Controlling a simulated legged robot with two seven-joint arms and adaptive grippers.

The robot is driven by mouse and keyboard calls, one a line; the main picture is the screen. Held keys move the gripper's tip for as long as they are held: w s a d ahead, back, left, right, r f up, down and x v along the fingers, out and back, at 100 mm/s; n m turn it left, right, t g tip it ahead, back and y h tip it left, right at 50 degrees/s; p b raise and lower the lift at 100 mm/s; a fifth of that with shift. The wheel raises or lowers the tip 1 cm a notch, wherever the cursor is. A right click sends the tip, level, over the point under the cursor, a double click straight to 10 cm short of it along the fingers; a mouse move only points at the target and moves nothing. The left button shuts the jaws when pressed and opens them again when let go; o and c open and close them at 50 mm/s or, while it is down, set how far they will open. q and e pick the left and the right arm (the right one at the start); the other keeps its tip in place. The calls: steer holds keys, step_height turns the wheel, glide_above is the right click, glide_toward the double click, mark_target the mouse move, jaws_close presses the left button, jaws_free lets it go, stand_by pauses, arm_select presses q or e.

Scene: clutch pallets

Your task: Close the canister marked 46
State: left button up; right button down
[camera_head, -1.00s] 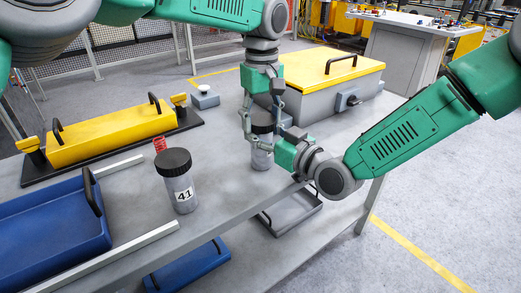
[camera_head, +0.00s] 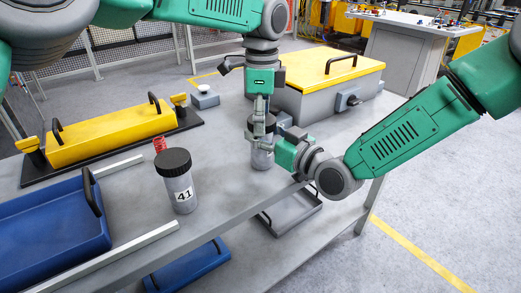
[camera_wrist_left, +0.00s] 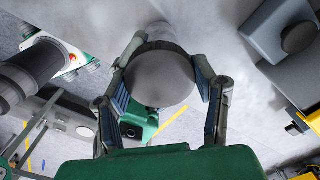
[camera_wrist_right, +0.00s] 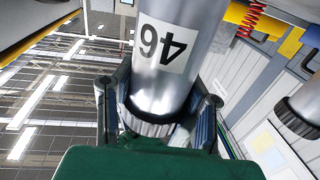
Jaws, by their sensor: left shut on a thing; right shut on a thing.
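The canister marked 46 is a silver cylinder (camera_head: 261,158) standing upright near the table's front edge. Its label reads upside down in the right wrist view (camera_wrist_right: 165,60). Its dark ribbed lid (camera_wrist_left: 160,75) is on its top. My left gripper (camera_head: 260,116) comes down from above and is shut on the lid, with one finger on each side of it in the left wrist view. My right gripper (camera_head: 279,145) reaches in from the right and is shut on the canister below the lid. Its fingers partly hide the body. Whether the lid is fully seated cannot be told.
Another canister, marked 41, with a black lid (camera_head: 174,163) stands to the left. A yellow-lidded grey box (camera_head: 330,90) is behind on the right. A yellow block with handles (camera_head: 110,138) and a blue tray (camera_head: 50,235) lie left. Table between is clear.

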arm_select(q)
steer(key=m, duration=0.7)
steer(key=shift+w+d+r, duration=0.1)
steer(key=shift+d, duration=0.05)
arm_select(e)
steer(key=shift+s+a+f, duration=0.2)
steer(key=shift+s+a, duration=0.1)
steer(key=shift+s, duration=0.05)
arm_select(q)
steer(key=m, duration=0.6)
steer(key=o, duration=1.3)
arm_select(e)
steer(key=shift+d, duration=0.1)
steer(key=shift+w, duration=0.1)
arm_select(q)
steer(key=shift+s+r, duration=0.2)
steer(key=shift+r, duration=1.95)
arm_select(e)
steer(key=shift+w+d, duration=0.15)
arm_select(q)
steer(key=shift+c, duration=0.5)
